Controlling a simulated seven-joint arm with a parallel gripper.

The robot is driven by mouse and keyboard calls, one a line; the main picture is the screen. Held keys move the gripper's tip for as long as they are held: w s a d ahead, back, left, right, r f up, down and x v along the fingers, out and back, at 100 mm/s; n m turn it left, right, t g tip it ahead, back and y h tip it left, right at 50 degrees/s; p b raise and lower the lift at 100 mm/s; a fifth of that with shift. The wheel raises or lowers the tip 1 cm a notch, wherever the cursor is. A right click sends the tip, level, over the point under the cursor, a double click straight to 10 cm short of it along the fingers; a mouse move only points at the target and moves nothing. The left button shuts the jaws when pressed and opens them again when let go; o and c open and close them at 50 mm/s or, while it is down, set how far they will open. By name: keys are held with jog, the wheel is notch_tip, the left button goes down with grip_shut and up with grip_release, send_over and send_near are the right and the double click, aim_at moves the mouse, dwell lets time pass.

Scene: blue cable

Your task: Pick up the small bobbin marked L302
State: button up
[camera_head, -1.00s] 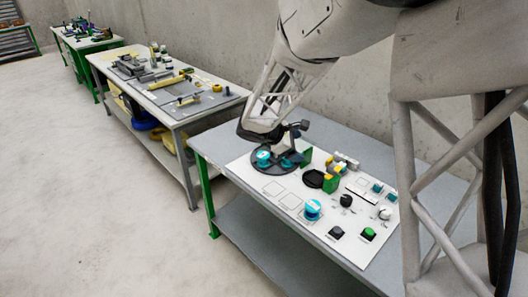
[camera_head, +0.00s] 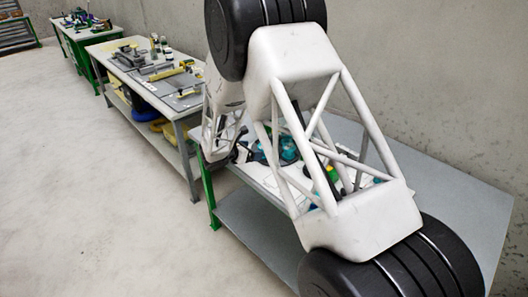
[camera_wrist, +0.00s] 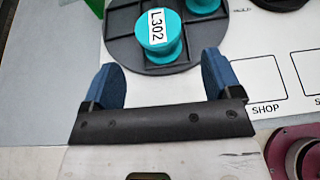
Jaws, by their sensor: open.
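The teal bobbin marked L302 (camera_wrist: 166,47) sits on a dark round tray (camera_wrist: 122,50) in the wrist view, its white label facing up. A second teal bobbin (camera_wrist: 203,5) stands beside it at the upper right, cut off by the frame edge. My gripper (camera_wrist: 162,66) is open, with its two blue fingers apart and nothing between them. The L302 bobbin is just ahead of the fingertips, roughly centred between them and apart from them. In the head view my arm covers much of the worktable, and I cannot make out the bobbin's label there.
A white board with outlined squares, one marked SHOP (camera_wrist: 265,107), lies right of the tray. A dark pink ring-shaped part (camera_wrist: 300,155) is at the lower right. A green block shows at the upper left. In the head view, the grey worktable (camera_head: 455,200) is clear at right.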

aim_at(260, 148)
dwell(0.3)
jog(key=shift+x, duration=1.25)
jog(key=shift+d, duration=0.1)
jog(key=shift+x, duration=2.55)
jog(key=c, duration=0.9)
jog(key=shift+r, duration=0.2)
